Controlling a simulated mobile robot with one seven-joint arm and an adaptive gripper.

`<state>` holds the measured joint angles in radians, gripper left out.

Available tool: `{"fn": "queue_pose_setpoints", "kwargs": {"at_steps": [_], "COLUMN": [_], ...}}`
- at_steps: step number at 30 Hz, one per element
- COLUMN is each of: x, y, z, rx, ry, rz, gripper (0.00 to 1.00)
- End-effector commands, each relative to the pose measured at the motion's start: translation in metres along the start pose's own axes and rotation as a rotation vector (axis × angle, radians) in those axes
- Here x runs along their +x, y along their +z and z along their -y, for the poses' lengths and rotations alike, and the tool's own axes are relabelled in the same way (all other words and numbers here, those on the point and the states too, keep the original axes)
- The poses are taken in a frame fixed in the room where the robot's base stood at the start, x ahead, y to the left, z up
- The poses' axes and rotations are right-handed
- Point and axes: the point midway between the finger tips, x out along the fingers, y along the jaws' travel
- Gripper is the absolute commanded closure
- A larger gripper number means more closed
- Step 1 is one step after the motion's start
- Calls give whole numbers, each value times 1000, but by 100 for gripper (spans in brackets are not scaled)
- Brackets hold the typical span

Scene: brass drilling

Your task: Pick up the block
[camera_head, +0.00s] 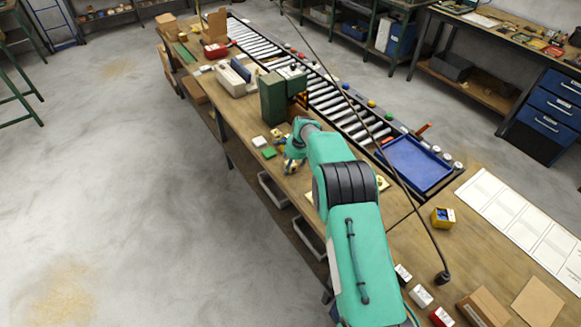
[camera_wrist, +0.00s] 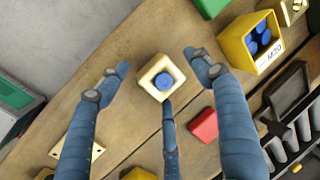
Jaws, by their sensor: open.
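A cream-yellow block (camera_wrist: 148,80) with a round blue centre on top lies on the wooden bench in the wrist view. My gripper (camera_wrist: 158,66) is open, with two blue-grey fingers on the left and right of the block and a third finger just below it. There is bare space between the block and the side fingers; whether the lower finger touches it I cannot tell. In the head view my gripper (camera_head: 291,160) is over the bench, partly covered by my arm, and I cannot make out the block there.
A yellow bin (camera_wrist: 237,50) marked M20 holds blue parts right of the block. A red block (camera_wrist: 203,126) lies below right and a green one (camera_wrist: 211,6) above. In the head view, a green machine (camera_head: 274,98) and a roller conveyor (camera_head: 340,108) stand beyond my gripper.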

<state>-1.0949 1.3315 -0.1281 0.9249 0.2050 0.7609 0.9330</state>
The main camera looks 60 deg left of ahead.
Motion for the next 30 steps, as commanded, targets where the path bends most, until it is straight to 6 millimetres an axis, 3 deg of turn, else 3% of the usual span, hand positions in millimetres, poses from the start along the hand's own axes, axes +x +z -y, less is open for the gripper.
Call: {"fn": "queue_pose_setpoints", "kwargs": {"at_steps": [8, 18, 30], "x": [0, 0, -2], "y": [0, 0, 0], "z": [0, -1, 1], "rx": [0, 0, 0], "ry": [0, 1, -1], "rz": [0, 0, -1], "gripper": [34, 100, 100]}}
